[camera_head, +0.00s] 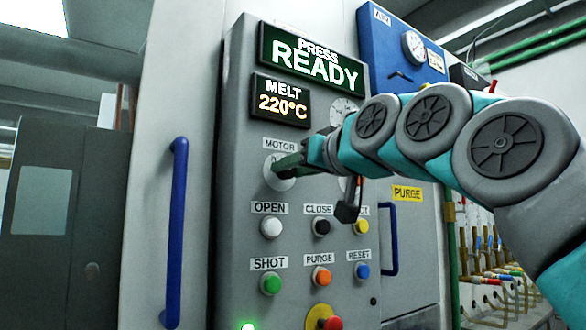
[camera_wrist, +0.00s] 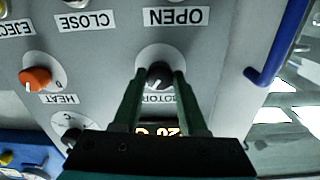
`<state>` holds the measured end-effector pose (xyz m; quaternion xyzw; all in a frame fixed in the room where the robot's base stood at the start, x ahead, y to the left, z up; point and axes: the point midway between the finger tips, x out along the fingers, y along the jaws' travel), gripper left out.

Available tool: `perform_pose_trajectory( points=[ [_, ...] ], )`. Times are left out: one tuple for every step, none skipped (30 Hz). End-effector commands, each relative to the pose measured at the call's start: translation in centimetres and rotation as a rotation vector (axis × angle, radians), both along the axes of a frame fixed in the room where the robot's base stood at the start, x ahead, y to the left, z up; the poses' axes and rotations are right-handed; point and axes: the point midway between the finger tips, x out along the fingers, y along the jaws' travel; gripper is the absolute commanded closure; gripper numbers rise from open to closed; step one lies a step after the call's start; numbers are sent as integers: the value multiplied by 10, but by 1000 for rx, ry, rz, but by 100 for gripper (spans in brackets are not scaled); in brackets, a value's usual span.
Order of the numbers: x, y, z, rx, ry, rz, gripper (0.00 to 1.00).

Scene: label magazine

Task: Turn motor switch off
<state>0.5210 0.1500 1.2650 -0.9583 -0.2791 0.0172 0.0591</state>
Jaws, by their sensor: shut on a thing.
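The motor switch (camera_wrist: 160,76) is a dark rotary knob on a pale round plate below the MOTOR label. In the wrist view, which shows the panel upside down, my gripper (camera_wrist: 160,78) has its two dark green fingers on either side of the knob, shut on it. In the head view my gripper (camera_head: 290,162) reaches in from the right to the round motor plate (camera_head: 273,178). The fingers hide most of the knob there. I cannot read the knob's exact setting.
The orange heat knob (camera_wrist: 36,79) sits beside the motor switch. OPEN (camera_head: 270,228), CLOSE (camera_head: 322,227) and several other buttons lie below. A red emergency button (camera_head: 331,322) is at the bottom. A blue handle (camera_head: 175,230) stands at left. The READY display (camera_head: 314,62) is above.

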Motion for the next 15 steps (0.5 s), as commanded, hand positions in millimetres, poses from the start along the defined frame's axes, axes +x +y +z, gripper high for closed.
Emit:
perform_pose_trajectory(
  points=[
    [0, 0, 0, 0, 0, 0, 100],
    [0, 0, 0, 0, 0, 0, 100],
    [0, 0, 0, -1, -1, 0, 100],
    [0, 0, 0, -2, -1, 0, 100],
    [0, 0, 0, -3, -2, 0, 100],
    [0, 0, 0, -6, -4, 0, 100],
    [0, 0, 0, -9, -6, 0, 100],
    [0, 0, -1, -13, -9, 0, 100],
    [0, 0, -1, -21, -15, 0, 100],
    [0, 0, -1, -30, -20, 0, 100],
    [0, 0, -1, -38, -26, 0, 100],
    [0, 0, -1, -52, -36, 0, 100],
    [1, 0, -1, -64, -45, 0, 100],
    [1, 0, -1, -77, -54, 0, 100],
    [1, 0, -1, -96, -68, -1, 100]
  ],
)
